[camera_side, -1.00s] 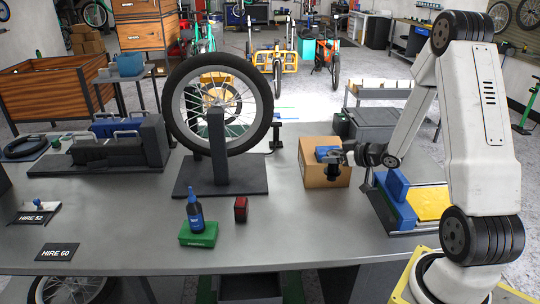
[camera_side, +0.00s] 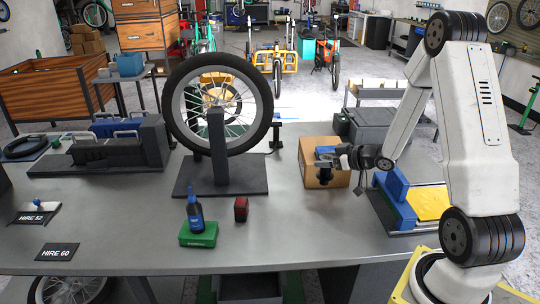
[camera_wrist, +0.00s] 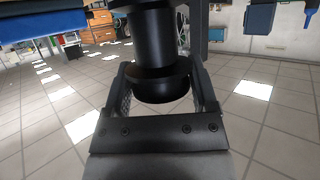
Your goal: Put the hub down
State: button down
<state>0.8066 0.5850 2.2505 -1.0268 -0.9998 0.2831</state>
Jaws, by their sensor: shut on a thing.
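The hub (camera_wrist: 152,40) is a black cylinder with a wider flange. In the wrist view it sits between the two fingers of my gripper (camera_wrist: 160,90), which are shut on it. In the side view my gripper (camera_side: 330,158) is in front of the upper part of a cardboard box (camera_side: 313,180). The hub is small and dark there, and I cannot tell whether it touches the box. Tiled floor shows behind the hub in the wrist view.
A wheel stand (camera_side: 218,160) holds a large wheel left of the box. The bench front (camera_side: 300,235) is clear.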

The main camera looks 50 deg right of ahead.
jog(key=w+a+f+n+y, duration=0.1)
jog(key=w+a+n+y, duration=0.1)
jog(key=a, duration=0.9)
jog(key=shift+a+f+n+g+y, duration=0.25)
jog(key=shift+n+g+y, duration=0.15)
jog(key=shift+n+y, duration=0.4)
jog(key=shift+f, duration=2.15)
jog(key=shift+f, duration=0.1)
jog(key=shift+f, duration=1.65)
jog(key=shift+f, duration=0.15)
grip_release()
